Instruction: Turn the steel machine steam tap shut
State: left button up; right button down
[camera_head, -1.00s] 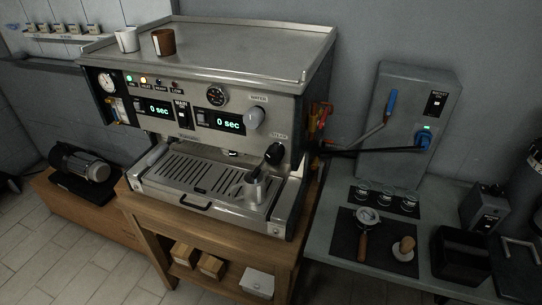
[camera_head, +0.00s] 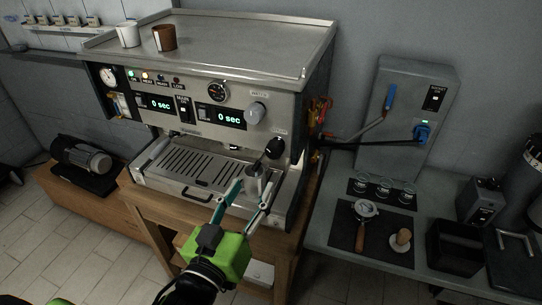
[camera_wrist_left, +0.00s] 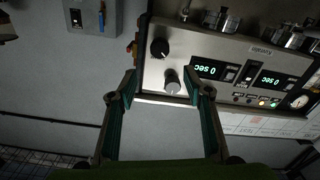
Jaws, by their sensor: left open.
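The steel coffee machine (camera_head: 190,75) stands on a wooden stand. Its steam tap (camera_head: 275,148) is a black round knob at the lower right of the front panel. Above it is the grey water knob (camera_head: 255,112). In the left wrist view, which is turned over, the black steam tap (camera_wrist_left: 159,48) and the grey knob (camera_wrist_left: 172,80) both show beyond the fingers. My left gripper (camera_head: 251,196) is open and empty, in front of the machine and below the steam tap, apart from it. Its spread fingers also frame the left wrist view (camera_wrist_left: 158,95). My right gripper is not in view.
A small steel jug (camera_head: 257,171) stands on the drip tray, partly behind my left fingers. Pipes and levers (camera_head: 319,118) project from the machine's right side. A grey wall box (camera_head: 405,120) and a counter with a portafilter (camera_head: 363,212) stand to the right.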

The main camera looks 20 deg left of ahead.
pick_arm(q)
jog(key=b, duration=0.3)
send_near(272, 153)
jog(key=w+p, duration=0.2)
jog(key=w, duration=0.6)
jog(key=shift+d, duration=0.1)
jog(key=shift+w, duration=0.65)
jog(key=c, duration=1.1)
